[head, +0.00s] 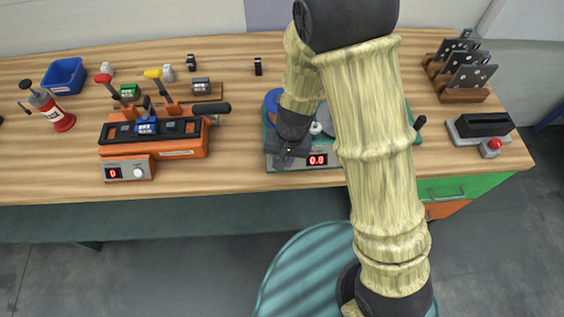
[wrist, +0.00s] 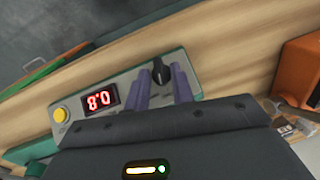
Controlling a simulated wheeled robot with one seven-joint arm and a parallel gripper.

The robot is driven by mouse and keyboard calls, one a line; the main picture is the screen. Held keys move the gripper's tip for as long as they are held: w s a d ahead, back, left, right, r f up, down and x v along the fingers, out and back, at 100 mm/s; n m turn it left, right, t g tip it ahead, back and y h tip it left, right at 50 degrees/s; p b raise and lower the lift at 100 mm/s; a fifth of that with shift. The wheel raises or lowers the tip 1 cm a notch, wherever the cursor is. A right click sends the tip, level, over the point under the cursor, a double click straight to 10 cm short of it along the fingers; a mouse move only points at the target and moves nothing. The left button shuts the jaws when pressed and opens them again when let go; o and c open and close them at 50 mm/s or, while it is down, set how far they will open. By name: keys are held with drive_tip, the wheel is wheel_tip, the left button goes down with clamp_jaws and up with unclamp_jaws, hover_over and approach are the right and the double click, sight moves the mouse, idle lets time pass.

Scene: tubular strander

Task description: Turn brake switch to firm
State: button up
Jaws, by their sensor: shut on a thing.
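The brake switch is a black pointer knob (wrist: 159,67) on the front panel of a teal and grey machine (wrist: 125,78). In the wrist view its visible tip points up in the picture. My gripper (wrist: 163,80) has its two fingers around the knob, one on each side, and is shut on it. A red display (wrist: 101,97) on the same panel reads 0.8 upside down or similar; in the head view the display (head: 317,160) reads 0.0 or 8.0, too small to be sure. In the head view my gripper (head: 285,156) hides the knob. Its setting label is not readable.
A yellow button (wrist: 60,115) sits on the panel beyond the display. An orange machine (head: 155,140) with levers stands to the left. A black unit with a red button (head: 494,144) and a plate rack (head: 463,95) stand to the right. The table between the two machines is clear.

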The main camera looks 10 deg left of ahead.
drive_tip(key=m+y+b, duration=0.1)
drive_tip(key=b, duration=0.4)
drive_tip(key=f+m+y+b, duration=0.1)
drive_tip(key=m+y+b, duration=0.1)
drive_tip(key=b, duration=0.3)
drive_tip(key=shift+d, duration=0.4)
drive_tip(key=m+y+b, duration=0.1)
drive_tip(key=b, duration=0.3)
drive_tip(key=shift+d+r+m, duration=0.1)
drive_tip(key=shift+m, duration=0.2)
drive_tip(key=shift+s+y, duration=0.1)
drive_tip(key=shift+y, duration=0.2)
drive_tip(key=shift+r+m+t+b, duration=0.2)
drive_tip(key=shift+m+t+b, duration=0.1)
drive_tip(key=shift+b, duration=0.15)
drive_tip(key=o, duration=0.7)
